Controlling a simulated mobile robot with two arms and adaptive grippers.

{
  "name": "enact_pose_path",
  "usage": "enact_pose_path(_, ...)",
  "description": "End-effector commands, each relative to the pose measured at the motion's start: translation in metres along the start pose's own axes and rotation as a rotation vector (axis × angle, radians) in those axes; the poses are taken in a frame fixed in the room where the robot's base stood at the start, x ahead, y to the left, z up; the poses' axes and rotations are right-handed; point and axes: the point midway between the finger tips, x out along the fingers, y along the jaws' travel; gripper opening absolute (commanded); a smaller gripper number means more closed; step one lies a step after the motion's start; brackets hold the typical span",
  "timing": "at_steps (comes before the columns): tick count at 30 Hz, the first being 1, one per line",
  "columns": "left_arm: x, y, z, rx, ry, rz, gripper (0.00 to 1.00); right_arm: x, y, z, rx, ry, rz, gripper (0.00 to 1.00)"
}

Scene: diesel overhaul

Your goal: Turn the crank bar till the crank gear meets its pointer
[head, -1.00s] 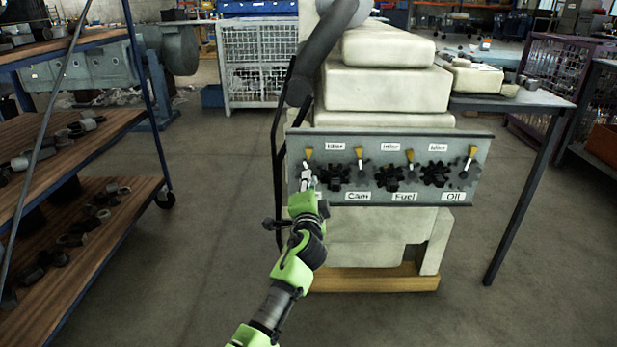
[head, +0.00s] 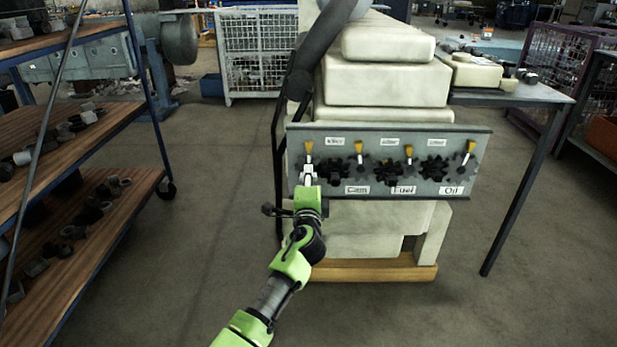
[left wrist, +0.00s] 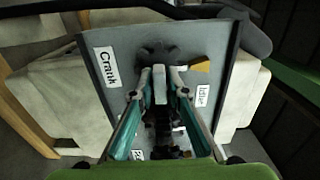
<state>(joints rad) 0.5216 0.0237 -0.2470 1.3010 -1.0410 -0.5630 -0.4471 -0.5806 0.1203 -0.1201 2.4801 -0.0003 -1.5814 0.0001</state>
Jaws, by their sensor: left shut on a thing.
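The grey gear panel (head: 420,135) is on the front of the pale engine. The crank gear (left wrist: 158,50) is a dark toothed disc near the "Crank" label (left wrist: 109,66) in the left wrist view. My left gripper (head: 309,173) is at the panel's left end, shut on the pale crank bar (left wrist: 159,84), which shows between its fingers. A yellow pointer (head: 308,147) is just above the gripper in the head view; it also shows beside the gear in the left wrist view (left wrist: 201,66). My gripper hides much of the gear; its mark cannot be made out. My right gripper is not in view.
Several other dark gears, including the cam gear (head: 386,173), and more yellow pointers run along the panel to the right. A wooden-shelved rack (head: 100,150) stands at left and a grey table (head: 525,96) at right. Floor in front is open.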

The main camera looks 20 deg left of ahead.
Motion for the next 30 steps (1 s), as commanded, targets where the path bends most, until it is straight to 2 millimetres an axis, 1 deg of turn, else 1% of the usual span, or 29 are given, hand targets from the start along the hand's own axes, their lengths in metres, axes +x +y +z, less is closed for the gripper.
enact_pose_path(3,0.000,0.000,0.001,-0.001,-0.001,0.000,0.00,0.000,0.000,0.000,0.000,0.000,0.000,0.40)
enact_pose_path(4,0.000,0.000,0.001,-0.001,-0.001,0.000,0.23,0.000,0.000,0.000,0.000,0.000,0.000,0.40)
enact_pose_path(5,0.000,0.000,0.001,-0.001,-0.001,0.000,0.27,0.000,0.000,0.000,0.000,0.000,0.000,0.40)
enact_pose_path(14,0.000,0.000,0.000,-0.002,0.000,0.000,0.27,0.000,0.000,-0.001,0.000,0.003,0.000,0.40)
enact_pose_path(17,-0.003,0.000,0.000,-0.002,0.000,-0.001,0.27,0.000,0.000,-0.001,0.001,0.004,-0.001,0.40)
enact_pose_path(19,-0.009,0.001,0.000,-0.003,0.000,0.000,0.27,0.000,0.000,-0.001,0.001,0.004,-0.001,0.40)
enact_pose_path(23,-0.028,0.001,0.000,-0.005,0.001,0.001,0.27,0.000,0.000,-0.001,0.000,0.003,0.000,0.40)
enact_pose_path(30,-0.078,0.001,0.000,-0.004,0.001,0.001,0.27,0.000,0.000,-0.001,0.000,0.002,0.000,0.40)
